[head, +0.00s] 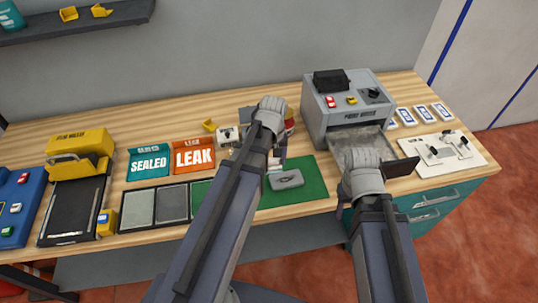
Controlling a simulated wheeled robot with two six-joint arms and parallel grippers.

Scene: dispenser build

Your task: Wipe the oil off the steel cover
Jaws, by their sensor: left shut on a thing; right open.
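A grey metal piece (287,180), which may be the steel cover, lies on the green mat (307,187) at the middle of the bench. I cannot make out oil on it. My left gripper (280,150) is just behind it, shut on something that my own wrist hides. My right gripper (368,160) is open at the front of the grey machine (347,105), over its metal outlet tray (350,145). My wrist hides most of its fingers.
Orange LEAK (194,155) and teal SEALED (148,162) bins stand left of the mat. A yellow machine (80,150) is at the far left. A white board with dark fittings (440,150) lies right of the grey machine. The bench front edge is close.

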